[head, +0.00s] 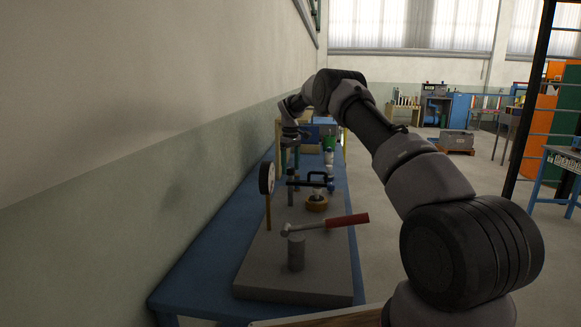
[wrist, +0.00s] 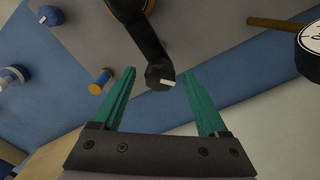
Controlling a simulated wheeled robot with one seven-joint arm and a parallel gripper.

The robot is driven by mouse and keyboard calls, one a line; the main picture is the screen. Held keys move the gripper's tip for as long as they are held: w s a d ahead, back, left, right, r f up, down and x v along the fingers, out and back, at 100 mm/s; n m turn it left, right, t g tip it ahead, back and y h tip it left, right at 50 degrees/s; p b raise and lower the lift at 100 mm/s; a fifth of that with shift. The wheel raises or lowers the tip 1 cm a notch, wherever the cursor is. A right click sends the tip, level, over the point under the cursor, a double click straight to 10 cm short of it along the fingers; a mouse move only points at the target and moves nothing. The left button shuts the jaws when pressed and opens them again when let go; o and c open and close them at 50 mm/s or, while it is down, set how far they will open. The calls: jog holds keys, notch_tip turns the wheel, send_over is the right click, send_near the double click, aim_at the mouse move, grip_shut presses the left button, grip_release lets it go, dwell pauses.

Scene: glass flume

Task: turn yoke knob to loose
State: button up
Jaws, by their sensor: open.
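A black round knob with a white mark (wrist: 160,77) sits at the end of a black yoke arm (wrist: 148,40) in the wrist view. My gripper (wrist: 158,73) is open, with its teal fingers on either side of the knob and gaps showing on both sides. I cannot tell how far the fingertips are from the knob in depth. In the head view my gripper (head: 290,160) points down over the black yoke (head: 308,183). The knob's labels are not readable.
A dial gauge (head: 266,178) stands on a post at the yoke's left. A red-handled tool (head: 340,221) and a grey cylinder (head: 296,254) are in front on the grey plate (head: 300,284). A yellow ring (head: 317,204) lies under the yoke. A wall (head: 120,110) runs along the left.

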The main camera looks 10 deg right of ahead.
grip_shut()
